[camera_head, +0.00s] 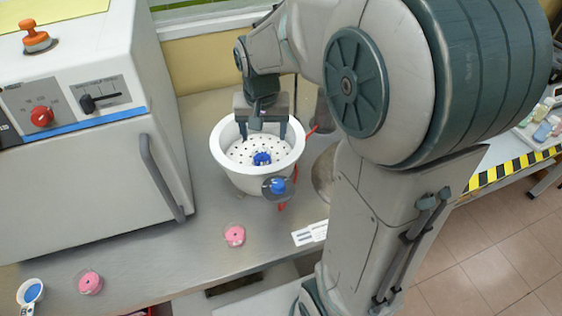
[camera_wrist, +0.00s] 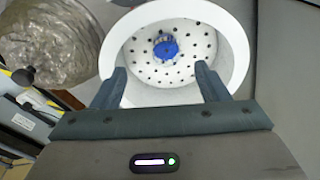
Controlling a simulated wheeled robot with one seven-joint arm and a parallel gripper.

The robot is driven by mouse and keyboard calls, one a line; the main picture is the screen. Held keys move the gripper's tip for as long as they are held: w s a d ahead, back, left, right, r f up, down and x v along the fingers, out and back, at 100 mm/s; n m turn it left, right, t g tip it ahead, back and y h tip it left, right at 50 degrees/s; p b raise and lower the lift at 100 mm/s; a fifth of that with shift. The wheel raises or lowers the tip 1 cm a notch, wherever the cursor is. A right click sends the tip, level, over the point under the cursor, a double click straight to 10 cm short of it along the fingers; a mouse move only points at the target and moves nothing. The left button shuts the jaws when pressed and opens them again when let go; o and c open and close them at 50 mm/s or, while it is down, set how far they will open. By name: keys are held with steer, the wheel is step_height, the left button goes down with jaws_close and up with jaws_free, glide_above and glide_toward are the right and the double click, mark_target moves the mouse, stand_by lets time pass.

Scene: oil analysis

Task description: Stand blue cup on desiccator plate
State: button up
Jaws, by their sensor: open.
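The blue cup (camera_head: 262,158) sits on the perforated white desiccator plate (camera_head: 240,152), near its middle. The plate lies inside a white bowl-shaped desiccator (camera_head: 222,165). In the wrist view the blue cup (camera_wrist: 165,48) also shows on the plate (camera_wrist: 150,68), clear of the walls. It appears upright; its underside is hidden. My gripper (camera_head: 262,138) is over the bowl, its fingers apart. In the wrist view my gripper (camera_wrist: 162,72) is open with nothing between the fingertips, and the cup appears beyond them, apart from both.
A round dark see-through piece with a blue centre (camera_head: 277,186) shows at the bowl's front. Pink items (camera_head: 235,235) (camera_head: 90,282) and a white dish with blue contents (camera_head: 33,291) are on the bench. A white oven (camera_head: 90,190) stands left. A large glassy dome (camera_wrist: 50,38) is beside the bowl.

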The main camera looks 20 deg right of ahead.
steer(key=s+r+n+t, duration=0.1)
steer(key=s+n, duration=0.2)
steer(key=s, duration=1.3)
steer(key=shift+d+r+n, duration=0.15)
steer(key=shift+r+n, duration=0.2)
steer(key=shift+n, duration=0.05)
